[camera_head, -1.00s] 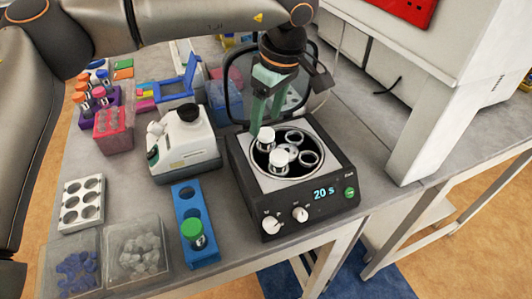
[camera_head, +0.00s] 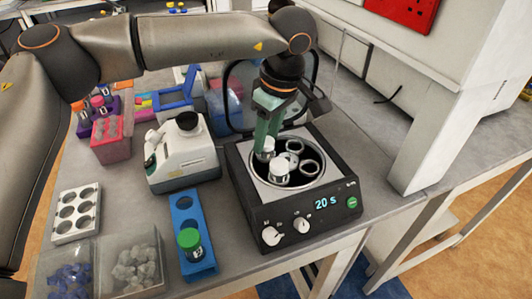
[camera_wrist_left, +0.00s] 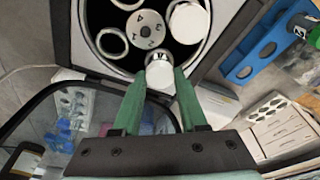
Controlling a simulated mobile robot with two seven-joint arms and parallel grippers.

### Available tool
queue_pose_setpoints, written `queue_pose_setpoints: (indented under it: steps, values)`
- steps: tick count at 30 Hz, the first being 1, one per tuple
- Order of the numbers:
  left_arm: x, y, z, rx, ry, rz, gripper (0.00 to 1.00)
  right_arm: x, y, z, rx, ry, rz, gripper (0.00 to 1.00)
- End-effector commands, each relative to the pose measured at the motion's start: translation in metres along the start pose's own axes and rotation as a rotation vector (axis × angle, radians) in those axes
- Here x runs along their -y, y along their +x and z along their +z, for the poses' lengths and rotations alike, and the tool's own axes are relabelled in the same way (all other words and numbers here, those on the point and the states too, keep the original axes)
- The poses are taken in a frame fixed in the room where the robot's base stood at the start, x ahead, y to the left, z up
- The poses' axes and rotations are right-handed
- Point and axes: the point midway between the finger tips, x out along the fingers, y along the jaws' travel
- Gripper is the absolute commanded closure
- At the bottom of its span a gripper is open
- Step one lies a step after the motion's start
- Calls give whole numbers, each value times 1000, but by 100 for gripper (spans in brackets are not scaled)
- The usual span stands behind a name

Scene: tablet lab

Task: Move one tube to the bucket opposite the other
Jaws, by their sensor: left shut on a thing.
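The centrifuge (camera_head: 325,202) stands with its lid up and its display reading 20 s. Its rotor hub (camera_head: 290,159) has buckets around it. Two white-capped tubes sit in neighbouring buckets. My left gripper (camera_head: 266,140) points down at the rear-left tube (camera_head: 264,154) and is shut on its white cap; the left wrist view shows this cap (camera_wrist_left: 159,72) between the green fingers. The other tube (camera_head: 279,172) stands in the front bucket. The rear bucket (camera_head: 298,142) and right bucket (camera_head: 309,168) are empty. My right gripper is not in view.
The raised lid (camera_head: 238,95) stands behind my left gripper. A blue rack (camera_head: 186,210) with a green-capped tube (camera_head: 190,242) is left of the centrifuge. A white device (camera_head: 182,155), a grey rack (camera_head: 76,212) and clear boxes (camera_head: 131,262) stand further left.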

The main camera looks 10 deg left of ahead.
Motion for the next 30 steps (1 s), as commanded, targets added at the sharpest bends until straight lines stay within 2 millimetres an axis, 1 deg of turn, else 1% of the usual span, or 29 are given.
queue_pose_setpoints:
  steps: [1, 3, 10, 14, 30]
  values:
    - [0, 0, 0, 0, 0, 0, 89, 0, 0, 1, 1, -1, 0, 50]
    - [0, 0, 0, 0, 0, 0, 94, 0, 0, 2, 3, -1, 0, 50]
    - [0, 0, 0, 0, 0, 0, 94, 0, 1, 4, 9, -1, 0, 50]
    - [0, -5, -1, 0, 0, 1, 94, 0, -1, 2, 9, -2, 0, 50]
    - [0, -47, -10, 0, 0, 1, 94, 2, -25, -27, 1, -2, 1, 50]
